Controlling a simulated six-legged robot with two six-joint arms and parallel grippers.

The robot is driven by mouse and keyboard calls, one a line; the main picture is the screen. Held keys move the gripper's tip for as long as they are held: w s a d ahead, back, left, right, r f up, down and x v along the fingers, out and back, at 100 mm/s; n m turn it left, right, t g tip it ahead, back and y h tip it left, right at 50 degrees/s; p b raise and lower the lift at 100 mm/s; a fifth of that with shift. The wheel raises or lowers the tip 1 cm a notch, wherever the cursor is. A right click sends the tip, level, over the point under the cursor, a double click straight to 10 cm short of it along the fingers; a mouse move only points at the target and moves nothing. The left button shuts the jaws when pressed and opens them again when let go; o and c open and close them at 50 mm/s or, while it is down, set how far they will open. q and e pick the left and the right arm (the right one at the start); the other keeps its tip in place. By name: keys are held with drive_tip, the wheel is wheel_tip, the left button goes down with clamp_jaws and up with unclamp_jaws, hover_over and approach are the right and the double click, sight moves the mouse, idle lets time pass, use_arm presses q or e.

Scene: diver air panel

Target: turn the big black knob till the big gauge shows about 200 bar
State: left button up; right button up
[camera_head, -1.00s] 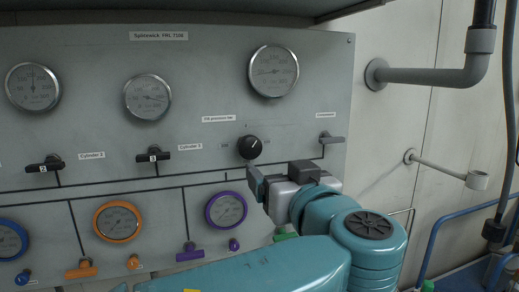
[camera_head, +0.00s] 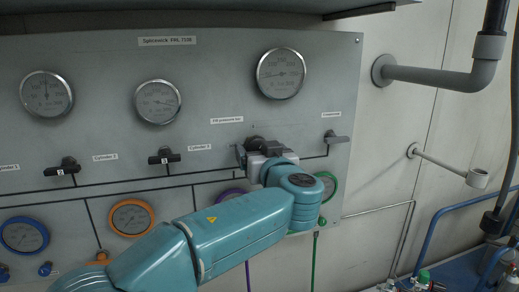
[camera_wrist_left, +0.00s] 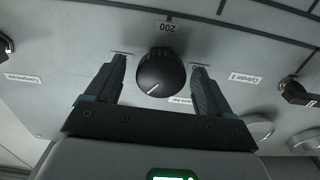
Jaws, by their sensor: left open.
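The big black knob (camera_wrist_left: 160,75) sits between the two fingers of my left gripper (camera_wrist_left: 160,67) in the left wrist view. The fingers are open, one on each side of the knob, with small gaps visible. The knob's white mark points to the lower left of that picture. In the head view, my left gripper (camera_head: 254,150) is at the panel and hides most of the knob (camera_head: 256,142). The big gauge (camera_head: 281,73) is above it; its needle is too small to read surely. My right gripper is not in view.
The grey panel (camera_head: 215,65) carries smaller gauges and black valve levers, including one to the knob's right (camera_head: 337,137). A grey pipe (camera_head: 440,76) juts from the wall at right.

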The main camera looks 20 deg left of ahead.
use_arm(q)
drive_tip(key=shift+a, duration=0.1)
drive_tip(key=c, duration=1.1)
drive_tip(key=shift+o, duration=0.2)
drive_tip(key=shift+m, duration=0.3)
